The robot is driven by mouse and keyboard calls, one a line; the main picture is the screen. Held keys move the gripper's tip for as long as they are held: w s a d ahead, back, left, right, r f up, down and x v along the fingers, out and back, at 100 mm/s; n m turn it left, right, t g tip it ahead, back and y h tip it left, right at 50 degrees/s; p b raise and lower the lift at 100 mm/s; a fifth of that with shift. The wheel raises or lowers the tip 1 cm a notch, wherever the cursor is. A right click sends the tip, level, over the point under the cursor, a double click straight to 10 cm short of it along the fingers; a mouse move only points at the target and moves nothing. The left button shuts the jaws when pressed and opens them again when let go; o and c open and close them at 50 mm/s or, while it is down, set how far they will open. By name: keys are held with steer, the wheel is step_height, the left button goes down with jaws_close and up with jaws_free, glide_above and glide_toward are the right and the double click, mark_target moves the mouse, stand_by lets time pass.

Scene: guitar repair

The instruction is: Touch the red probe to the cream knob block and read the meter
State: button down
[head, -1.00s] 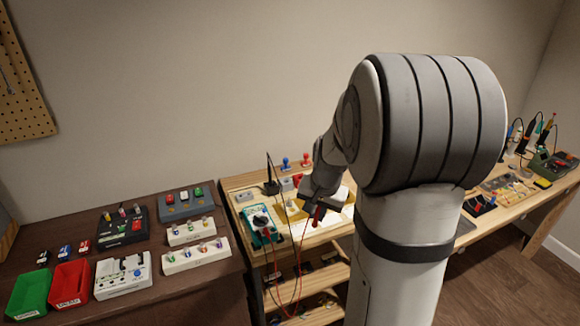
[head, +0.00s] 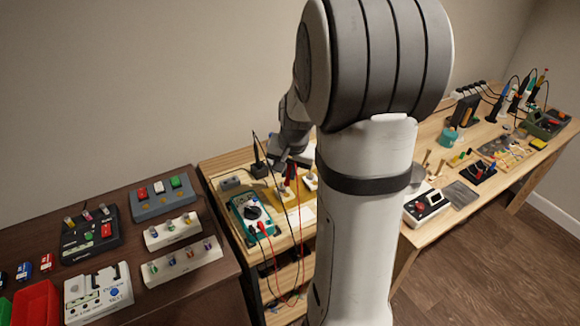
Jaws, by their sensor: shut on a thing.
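My gripper (head: 284,163) is shut on the red probe (head: 291,172), whose tip points down over the small wooden bench. The teal meter (head: 251,214) with a black dial lies on that bench, left of and nearer than the gripper. A red lead runs from it; its display is too small to read. A yellowish block (head: 287,194) sits just below the probe, and a pale block (head: 311,182) stands just right of it. I cannot tell which is the cream knob block, or whether the probe touches either. My arm hides part of this area.
A dark table (head: 195,285) at the left holds pale strips with knobs (head: 181,262), a grey box (head: 163,199) and a red bin (head: 36,304). A long wooden bench (head: 470,205) with tools stretches right. Leads hang over the small bench's front edge.

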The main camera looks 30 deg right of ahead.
steer(key=shift+s+b+x, duration=0.2)
steer(key=shift+b+x, duration=0.2)
steer(key=shift+x, duration=0.55)
steer(key=shift+s+f+b, duration=0.1)
steer(key=shift+f+b, duration=0.5)
stand_by(1.0)
stand_by(2.2)
steer(key=shift+w+p+v, duration=0.2)
steer(key=shift+p+v, duration=0.5)
steer(key=shift+v, duration=0.3)
steer(key=shift+w+p+v, duration=0.25)
steer(key=shift+p+v, duration=0.4)
steer(key=shift+v, duration=0.35)
steer(key=shift+w+p+v, duration=0.2)
steer(key=shift+p+v, duration=0.5)
steer(key=shift+v, duration=0.3)
steer(key=shift+r, duration=0.1)
